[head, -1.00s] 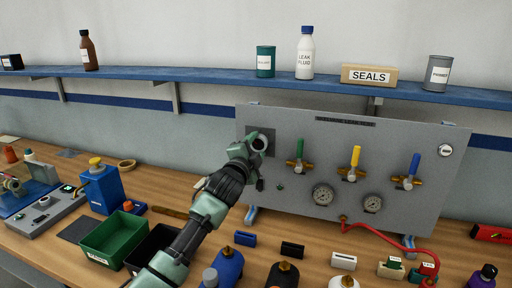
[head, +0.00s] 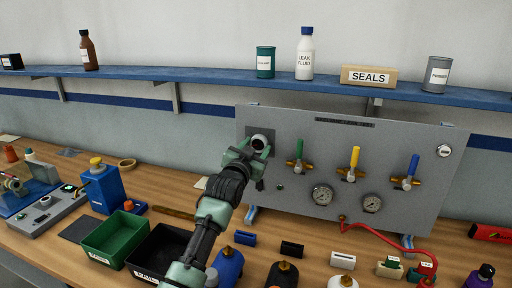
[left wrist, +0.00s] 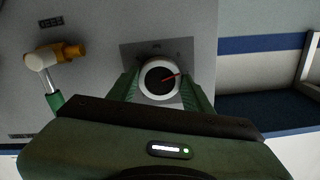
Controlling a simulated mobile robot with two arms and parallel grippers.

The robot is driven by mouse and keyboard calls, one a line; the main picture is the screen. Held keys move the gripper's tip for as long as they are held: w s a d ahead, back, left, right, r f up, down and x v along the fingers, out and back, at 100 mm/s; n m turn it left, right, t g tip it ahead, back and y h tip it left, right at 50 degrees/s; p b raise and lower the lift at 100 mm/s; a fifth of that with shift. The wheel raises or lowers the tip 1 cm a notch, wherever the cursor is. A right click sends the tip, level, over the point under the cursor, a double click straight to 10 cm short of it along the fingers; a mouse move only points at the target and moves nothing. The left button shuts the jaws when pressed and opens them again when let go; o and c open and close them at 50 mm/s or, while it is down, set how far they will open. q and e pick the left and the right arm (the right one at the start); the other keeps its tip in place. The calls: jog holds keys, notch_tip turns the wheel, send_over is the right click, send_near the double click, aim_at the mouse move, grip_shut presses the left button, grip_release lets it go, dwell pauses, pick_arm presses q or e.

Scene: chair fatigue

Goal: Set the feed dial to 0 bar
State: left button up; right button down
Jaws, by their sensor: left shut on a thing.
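The feed dial (head: 259,140) is a round knob at the upper left of the grey panel (head: 330,190). In the left wrist view the dial (left wrist: 160,79) has a pale rim, a dark face and a red pointer, which points right and slightly up in that picture. Its scale marks are too small to read. My left gripper (head: 257,148) is shut on the dial, with a finger on each side of its rim in the left wrist view (left wrist: 160,88). My right gripper is in neither view.
Green (head: 300,150), yellow (head: 353,160) and blue (head: 412,168) valve levers stand right of the dial. Two gauges (head: 322,194) sit below. A shelf (head: 210,77) runs above. Bins (head: 112,236) and bottles crowd the bench below my arm.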

pick_arm(q)
jog(key=n, duration=0.3)
jog(key=n+p, duration=0.1)
jog(key=n, duration=0.1)
jog(key=shift+f, duration=0.3)
jog(key=shift+d+n, duration=0.1)
jog(key=shift+n, duration=0.2)
jog(key=o, duration=1.4)
jog(key=shift+r, duration=0.15)
jog(key=shift+s, duration=0.15)
jog(key=shift+s+a, duration=0.25)
jog(key=shift+s, duration=0.3)
jog(key=shift+b+v, duration=0.95)
jog(key=shift+v, duration=2.3)
